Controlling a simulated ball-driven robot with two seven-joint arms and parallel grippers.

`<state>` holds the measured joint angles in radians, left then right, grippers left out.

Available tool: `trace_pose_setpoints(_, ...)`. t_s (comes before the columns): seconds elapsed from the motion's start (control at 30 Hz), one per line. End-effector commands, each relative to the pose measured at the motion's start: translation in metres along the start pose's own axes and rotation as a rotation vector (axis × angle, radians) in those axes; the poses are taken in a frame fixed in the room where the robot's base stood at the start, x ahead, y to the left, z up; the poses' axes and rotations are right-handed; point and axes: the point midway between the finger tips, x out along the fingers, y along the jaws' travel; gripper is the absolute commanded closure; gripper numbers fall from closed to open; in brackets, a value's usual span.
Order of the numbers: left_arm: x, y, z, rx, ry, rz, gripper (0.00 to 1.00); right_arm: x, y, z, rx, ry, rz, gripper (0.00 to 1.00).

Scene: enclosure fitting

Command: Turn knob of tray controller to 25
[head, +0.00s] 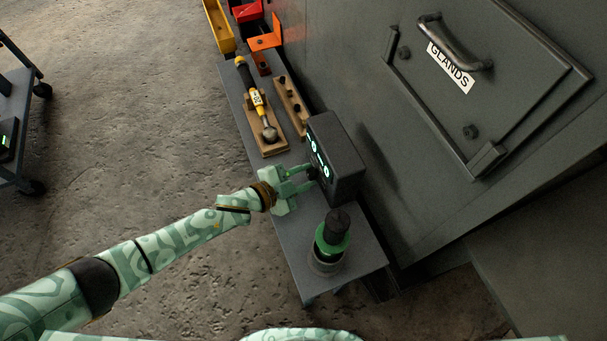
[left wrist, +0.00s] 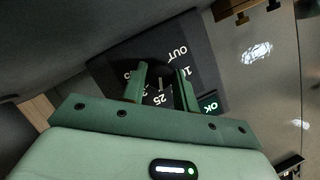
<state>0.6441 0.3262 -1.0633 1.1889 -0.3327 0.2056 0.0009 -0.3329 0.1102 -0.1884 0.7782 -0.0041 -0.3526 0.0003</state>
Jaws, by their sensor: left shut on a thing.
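The tray controller (head: 345,150) is a dark box with a lit display, standing on a narrow grey bench. In the left wrist view its dark face (left wrist: 112,68) carries white dial marks, including OUT, 10 and 25, and a green-lit OK. My left gripper (head: 311,178) reaches the controller's face from the left. In the left wrist view its two green fingers (left wrist: 160,82) are shut on the dark knob (left wrist: 163,70), one on each side. A pale line between the fingers stands just above the 25. The fingers hide part of the dial. My right gripper is not in view.
A dark cylinder with a green collar (head: 332,237) stands on the bench (head: 296,224) near the controller. A yellow-handled tool (head: 256,99) lies on a wooden block behind. A grey cabinet (head: 340,60) with a GLANDS hatch rises at the right. Open floor lies left.

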Motion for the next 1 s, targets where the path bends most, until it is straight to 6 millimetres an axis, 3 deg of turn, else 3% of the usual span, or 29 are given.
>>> trace_pose_setpoints(0.3, 0.0, 0.001, 0.001, 0.049, -0.001, -0.019, 0.93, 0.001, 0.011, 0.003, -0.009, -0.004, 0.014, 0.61)
trace_pose_setpoints(0.63, 0.0, 0.001, 0.001, 0.051, -0.001, -0.019, 0.93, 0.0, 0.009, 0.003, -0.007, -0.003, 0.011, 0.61)
trace_pose_setpoints(0.67, 0.0, 0.001, 0.001, 0.051, -0.001, -0.019, 0.65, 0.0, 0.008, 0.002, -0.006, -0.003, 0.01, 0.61)
trace_pose_setpoints(0.73, 0.0, 0.001, 0.0, 0.051, 0.0, -0.019, 0.49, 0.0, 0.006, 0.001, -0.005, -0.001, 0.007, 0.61)
trace_pose_setpoints(1.0, -0.001, 0.001, 0.0, 0.051, 0.0, -0.02, 0.49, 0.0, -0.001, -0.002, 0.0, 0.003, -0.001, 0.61)
